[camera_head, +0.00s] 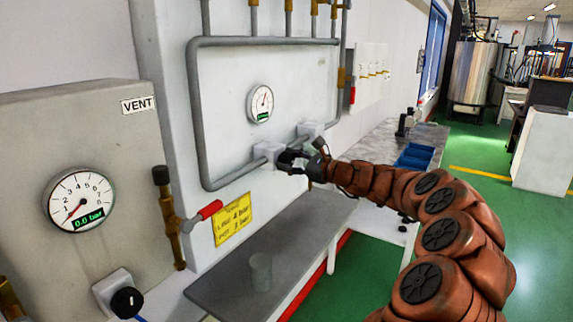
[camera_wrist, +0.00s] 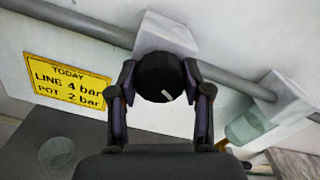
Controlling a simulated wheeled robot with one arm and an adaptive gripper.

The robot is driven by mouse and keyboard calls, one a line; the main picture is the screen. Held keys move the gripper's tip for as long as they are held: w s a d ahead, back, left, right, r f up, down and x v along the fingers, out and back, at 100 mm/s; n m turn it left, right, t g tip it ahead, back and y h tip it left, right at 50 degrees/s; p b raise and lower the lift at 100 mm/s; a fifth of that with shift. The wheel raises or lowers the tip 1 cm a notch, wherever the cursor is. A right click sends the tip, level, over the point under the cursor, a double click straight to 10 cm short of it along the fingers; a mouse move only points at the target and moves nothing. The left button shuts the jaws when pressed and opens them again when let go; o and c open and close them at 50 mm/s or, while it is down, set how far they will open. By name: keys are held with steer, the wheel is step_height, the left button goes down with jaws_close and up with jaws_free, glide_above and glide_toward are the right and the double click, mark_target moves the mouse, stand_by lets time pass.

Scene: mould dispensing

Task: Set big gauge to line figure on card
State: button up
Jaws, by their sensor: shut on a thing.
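My gripper (camera_head: 290,160) is shut on a black round knob (camera_wrist: 161,80) on a white block (camera_wrist: 168,35) on the grey pipe. The knob's white mark points to the lower right in the wrist view. A round gauge (camera_head: 260,103) is on the white panel above; its needle points up and slightly right, and its green display is too small to read. A larger-looking, nearer gauge (camera_head: 79,202) on the grey box reads 0.0 bar, needle low left. The yellow card (camera_head: 233,219) reads LINE 4 bar, POT 2 bar in the wrist view (camera_wrist: 66,83).
A second white block (camera_head: 311,130) is right of the held knob. Another black knob (camera_head: 126,302) is at lower left. A red-handled valve (camera_head: 209,210) sticks out left of the card. A translucent cup (camera_head: 261,272) stands on the grey bench (camera_head: 225,290). A blue tray (camera_head: 414,157) lies farther back.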

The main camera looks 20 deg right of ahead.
steer(key=n+b, duration=0.2)
steer(key=b, duration=0.1)
steer(key=shift+a+f+n, duration=0.1)
steer(key=shift+f+n, duration=0.2)
steer(key=shift+f, duration=0.1)
steer(key=shift+r+n+b, duration=0.2)
steer(key=shift+n+b, duration=0.65)
steer(key=shift+n, duration=0.05)
steer(key=o, duration=1.2)
steer(key=shift+r, duration=0.1)
steer(key=shift+c, duration=0.2)
steer(key=shift+s, duration=0.1)
steer(key=v, duration=1.2)
